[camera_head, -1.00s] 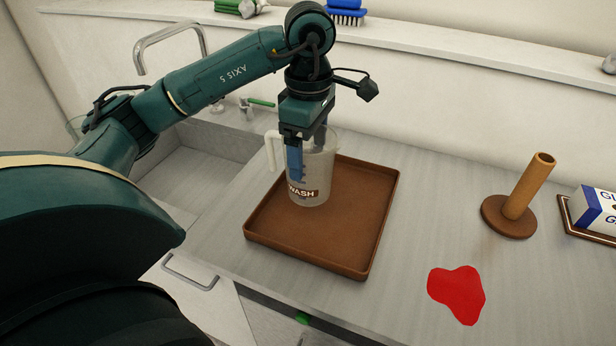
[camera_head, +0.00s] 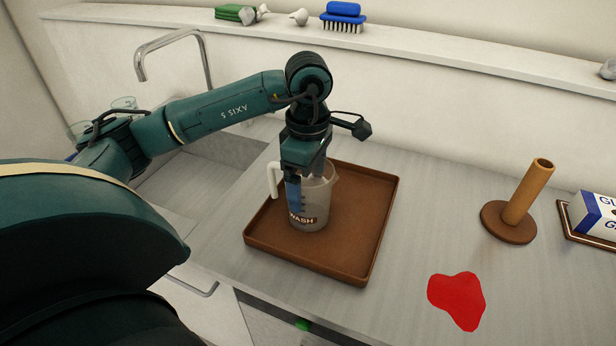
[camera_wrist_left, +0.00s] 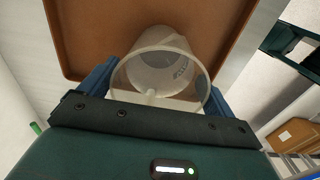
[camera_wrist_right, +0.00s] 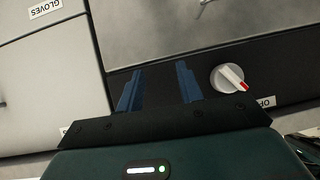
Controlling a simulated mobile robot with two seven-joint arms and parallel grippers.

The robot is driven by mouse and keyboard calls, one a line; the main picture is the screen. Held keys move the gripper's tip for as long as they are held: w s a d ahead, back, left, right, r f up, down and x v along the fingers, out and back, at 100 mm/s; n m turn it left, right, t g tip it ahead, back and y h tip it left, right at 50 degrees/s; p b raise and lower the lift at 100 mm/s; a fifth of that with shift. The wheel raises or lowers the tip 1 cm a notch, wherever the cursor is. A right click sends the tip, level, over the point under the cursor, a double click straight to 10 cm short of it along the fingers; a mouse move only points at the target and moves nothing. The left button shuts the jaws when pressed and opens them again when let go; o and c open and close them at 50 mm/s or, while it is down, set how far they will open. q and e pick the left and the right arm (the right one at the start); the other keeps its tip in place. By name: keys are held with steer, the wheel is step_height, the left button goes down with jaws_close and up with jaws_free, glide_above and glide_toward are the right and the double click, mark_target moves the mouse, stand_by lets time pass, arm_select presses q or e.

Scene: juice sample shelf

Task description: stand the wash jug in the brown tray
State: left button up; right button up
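The wash jug (camera_head: 320,200) is a clear beaker with a pale handle and a brown WASH label. It is upright inside the brown tray (camera_head: 355,262), left of its middle, with its base at or very close to the tray floor. Any small gap is hard to tell. My left gripper (camera_head: 308,190) points down with its blue fingers on opposite sides of the jug, shut on it. In the left wrist view the jug (camera_wrist_left: 165,70) is between the fingers, over the tray (camera_wrist_left: 85,30). My right gripper (camera_wrist_right: 158,85) is open and empty, facing cabinet fronts.
A brown post on a round base (camera_head: 520,205) and a blue-white box (camera_head: 598,212) stand to the right. A red patch (camera_head: 457,300) lies on the counter in front. The sink and faucet (camera_head: 172,42) are left. A blue brush (camera_head: 343,15) is on the back ledge.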

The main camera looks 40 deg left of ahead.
arm_select(q)
steer(key=shift+o, duration=0.9)
step_height(320, 180, up, 12)
steer(key=p, duration=0.1)
steer(key=shift+r, duration=0.15)
